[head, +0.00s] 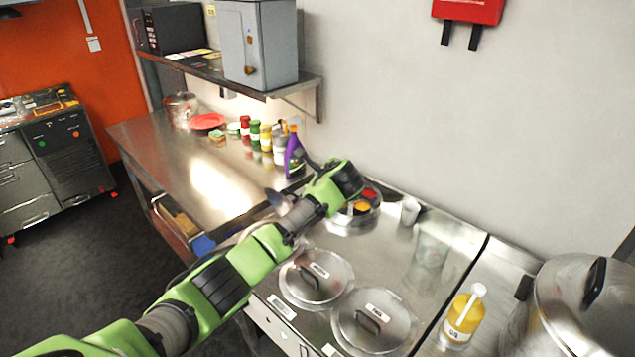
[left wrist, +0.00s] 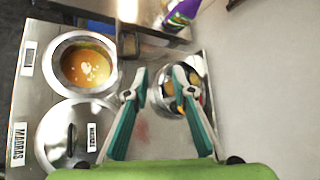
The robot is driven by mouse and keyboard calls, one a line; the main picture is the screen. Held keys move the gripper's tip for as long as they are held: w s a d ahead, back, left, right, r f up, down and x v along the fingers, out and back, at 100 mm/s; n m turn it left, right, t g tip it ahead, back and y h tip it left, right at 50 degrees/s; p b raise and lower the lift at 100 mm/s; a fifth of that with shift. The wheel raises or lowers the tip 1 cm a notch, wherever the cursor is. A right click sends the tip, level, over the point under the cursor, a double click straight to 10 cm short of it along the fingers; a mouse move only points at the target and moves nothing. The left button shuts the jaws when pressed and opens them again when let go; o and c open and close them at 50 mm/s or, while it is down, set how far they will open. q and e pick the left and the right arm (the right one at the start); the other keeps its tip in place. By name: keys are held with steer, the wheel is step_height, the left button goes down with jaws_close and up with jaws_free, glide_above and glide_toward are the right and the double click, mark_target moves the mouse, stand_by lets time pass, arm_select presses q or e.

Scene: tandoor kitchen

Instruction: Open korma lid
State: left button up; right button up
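Two round steel lids with dark handles sit on the counter in the head view: a farther lid (head: 318,292) and a nearer lid (head: 368,338). Their labels are too small to read there, so I cannot tell which is korma. My left gripper (left wrist: 160,76) is open and empty in the left wrist view, with teal fingers spread above the steel counter; it is mostly hidden in the head view. A lid (left wrist: 58,140) with a MADRAS tag beside it lies left of the fingers. Beyond it is an uncovered pot of orange curry (left wrist: 85,66). My right gripper is not in view.
A round spice tin (head: 352,220) stands near the wall, close to the left fingers. A purple spray bottle (head: 294,152) stands farther along. A yellow bottle (head: 463,318) and a large steel pot (head: 560,300) are at the right. A shelf (head: 240,80) overhangs the far counter.

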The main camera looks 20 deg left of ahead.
arm_select(q)
steer(key=v, duration=1.2)
steer(key=shift+a+f, duration=0.1)
